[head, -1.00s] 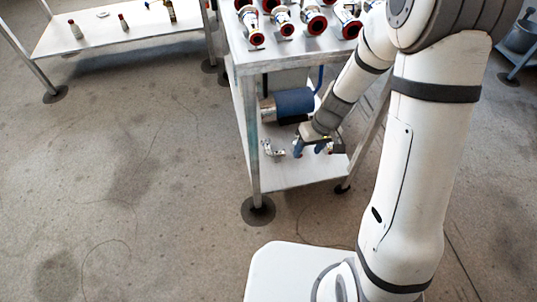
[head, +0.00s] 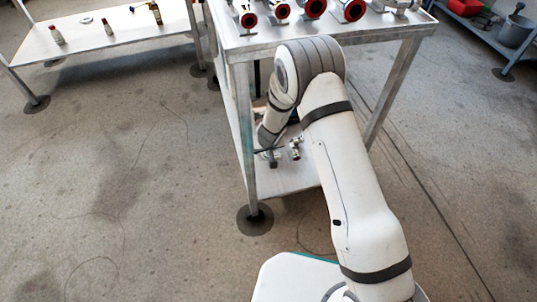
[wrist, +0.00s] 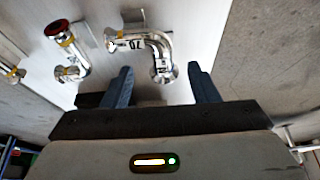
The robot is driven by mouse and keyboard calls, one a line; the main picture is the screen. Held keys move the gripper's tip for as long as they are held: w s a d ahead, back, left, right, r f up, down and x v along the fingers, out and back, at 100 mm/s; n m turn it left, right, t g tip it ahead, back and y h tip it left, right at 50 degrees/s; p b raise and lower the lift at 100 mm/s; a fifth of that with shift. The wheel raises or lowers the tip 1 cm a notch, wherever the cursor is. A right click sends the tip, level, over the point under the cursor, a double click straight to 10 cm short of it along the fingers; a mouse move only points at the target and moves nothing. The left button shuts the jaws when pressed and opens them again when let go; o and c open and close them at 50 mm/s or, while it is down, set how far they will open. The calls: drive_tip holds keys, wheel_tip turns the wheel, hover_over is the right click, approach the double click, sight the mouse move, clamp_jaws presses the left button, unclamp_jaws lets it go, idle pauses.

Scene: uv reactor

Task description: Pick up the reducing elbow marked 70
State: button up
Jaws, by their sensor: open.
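The reducing elbow marked 70 (wrist: 155,42) is a shiny metal bend with a dark "70" and a yellow band, lying on a pale shelf in the wrist view. One flanged end points down toward my gripper (wrist: 162,82). My gripper is open, its two blue fingers apart, with the elbow's near end ahead of the gap and no finger touching it. In the head view my arm reaches down to the lower shelf, where the forearm largely hides the gripper; I cannot tell the elbow clearly there.
A second metal fitting with a dark red end (wrist: 66,48) lies left of the elbow, and another (wrist: 12,74) at the left edge. The lower shelf (head: 290,182) sits under an upper top (head: 340,38) with several red-ended fittings. A metal leg (head: 246,150) stands close left of my arm.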

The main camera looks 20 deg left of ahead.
sight(264, 153)
drive_tip(key=b+x, duration=0.2)
drive_tip(key=x, duration=0.5)
drive_tip(key=shift+a+f, duration=0.15)
drive_tip(key=shift+f, duration=0.2)
drive_tip(key=shift+c, duration=0.2)
drive_tip(key=c, duration=1.1)
drive_tip(key=shift+r, duration=0.1)
